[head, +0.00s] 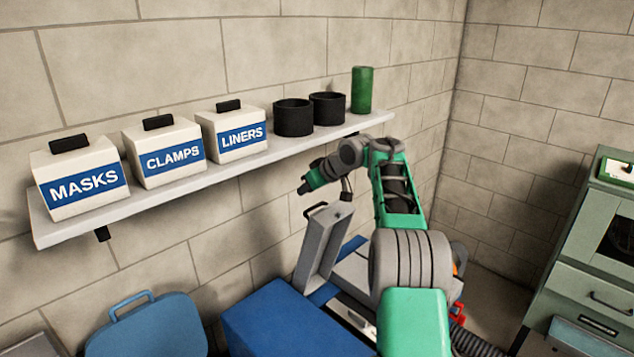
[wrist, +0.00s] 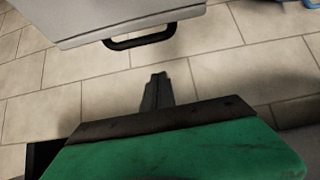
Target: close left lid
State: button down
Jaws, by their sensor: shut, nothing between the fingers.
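A light grey lid (head: 325,240) stands raised and steeply tilted in the middle of the head view, beside a blue box (head: 285,325). I cannot tell for certain that this is the left lid. My gripper (head: 304,188) is shut and empty, just above and left of the lid's upper end. In the wrist view my gripper's closed fingertips (wrist: 158,77) point towards the wall. A pale grey panel (wrist: 110,18) with a black handle (wrist: 153,37) shows just beyond them, apart from the fingers. My arm hides part of what lies right of the lid.
A blue handled object (head: 145,325) is at lower left. A green cabinet (head: 585,260) stands right.

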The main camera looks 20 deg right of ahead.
jog(key=f, duration=0.1)
jog(key=s+f, duration=0.1)
jog(key=f, duration=0.1)
jog(key=shift+s+d+f, duration=0.15)
jog(key=shift+s+d, duration=0.2)
jog(key=shift+d, duration=0.1)
